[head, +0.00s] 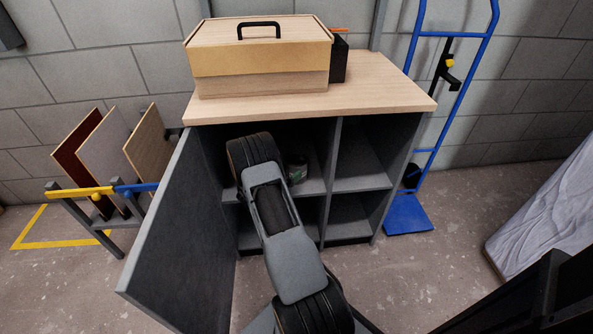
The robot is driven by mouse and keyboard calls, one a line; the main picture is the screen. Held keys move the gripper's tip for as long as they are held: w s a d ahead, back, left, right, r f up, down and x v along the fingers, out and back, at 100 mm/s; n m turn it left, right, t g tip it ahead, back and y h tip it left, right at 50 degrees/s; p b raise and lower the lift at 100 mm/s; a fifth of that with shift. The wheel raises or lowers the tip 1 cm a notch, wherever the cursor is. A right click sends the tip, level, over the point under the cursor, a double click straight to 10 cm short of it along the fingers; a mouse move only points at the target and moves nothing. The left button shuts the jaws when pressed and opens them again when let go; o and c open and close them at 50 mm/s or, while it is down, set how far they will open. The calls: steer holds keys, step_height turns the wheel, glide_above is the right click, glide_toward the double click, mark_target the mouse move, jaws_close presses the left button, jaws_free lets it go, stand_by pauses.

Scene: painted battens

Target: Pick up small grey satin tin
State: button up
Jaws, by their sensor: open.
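A small dark grey-green round object (297,170), which may be the small grey satin tin, stands on the upper left shelf of the open cabinet (390,98). It is partly hidden by my arm, and its finish is too small and shaded to tell. My arm reaches up from the bottom of the view into the cabinet's left side, just left of the object. My gripper is hidden behind the arm, so whether it touches the object does not show.
The cabinet's grey door (170,235) stands open at the left of my arm. A wooden box (262,65) and a dark block (339,58) sit on top. The right compartments look empty. A blue hand truck (408,214) stands at right, a panel rack (80,205) at left.

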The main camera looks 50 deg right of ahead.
mark_target(296, 162)
steer(key=shift+w+d+b, duration=0.1)
steer(key=shift+d+b, duration=0.75)
steer(key=shift+d, duration=1.85)
steer(key=c, duration=0.9)
steer(key=shift+c, duration=0.4)
steer(key=shift+r, duration=0.1)
